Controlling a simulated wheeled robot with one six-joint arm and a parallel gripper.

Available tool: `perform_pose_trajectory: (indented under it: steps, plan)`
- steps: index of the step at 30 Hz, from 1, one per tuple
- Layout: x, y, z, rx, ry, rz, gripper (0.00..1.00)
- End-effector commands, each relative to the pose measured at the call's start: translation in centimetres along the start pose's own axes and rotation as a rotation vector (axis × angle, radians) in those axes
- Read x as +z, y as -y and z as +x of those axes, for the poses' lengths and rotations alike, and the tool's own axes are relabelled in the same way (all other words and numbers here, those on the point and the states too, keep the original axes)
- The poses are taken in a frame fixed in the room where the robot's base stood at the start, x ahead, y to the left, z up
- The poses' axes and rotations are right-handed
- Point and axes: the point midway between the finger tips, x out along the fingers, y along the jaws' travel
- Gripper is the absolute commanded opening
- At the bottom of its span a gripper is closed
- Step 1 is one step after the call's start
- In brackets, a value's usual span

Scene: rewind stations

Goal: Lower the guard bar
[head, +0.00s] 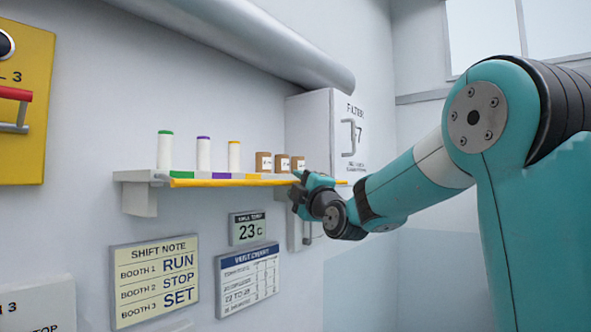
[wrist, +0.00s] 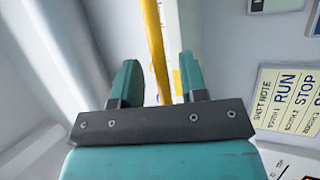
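The guard bar (head: 215,182) is a thin yellow bar running level along the front edge of the wall shelf in the head view. In the wrist view the guard bar (wrist: 153,40) runs from the top down between my two fingers. My gripper (head: 300,188) is at the right part of the bar in the head view. In the wrist view my gripper (wrist: 158,68) is open, with a finger on each side of the bar and visible gaps. Whether the bar lies fully within finger depth is hard to tell. My gripper hides part of the bar.
The shelf (head: 140,176) holds white cylinders with coloured caps (head: 203,155) and several brown boxes (head: 264,162). A white filter cabinet (head: 310,115) stands at its right end. Below hang a shift note (head: 155,280), a temperature display (head: 247,229) and a chart (head: 247,279). A pipe (head: 250,45) runs above.

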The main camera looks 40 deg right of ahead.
Motion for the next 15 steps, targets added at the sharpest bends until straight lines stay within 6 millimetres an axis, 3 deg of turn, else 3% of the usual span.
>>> perform_pose_trajectory:
  steps: [6, 14, 15]
  plan:
    - [-0.1, 0.0, 1.8, -0.001, -0.001, 0.0, 0.4]
    - [0.0, 0.1, 1.8, 0.0, -0.001, 0.0, 0.4]
    - [0.0, 0.1, 1.8, 0.0, -0.001, 0.0, 0.35]
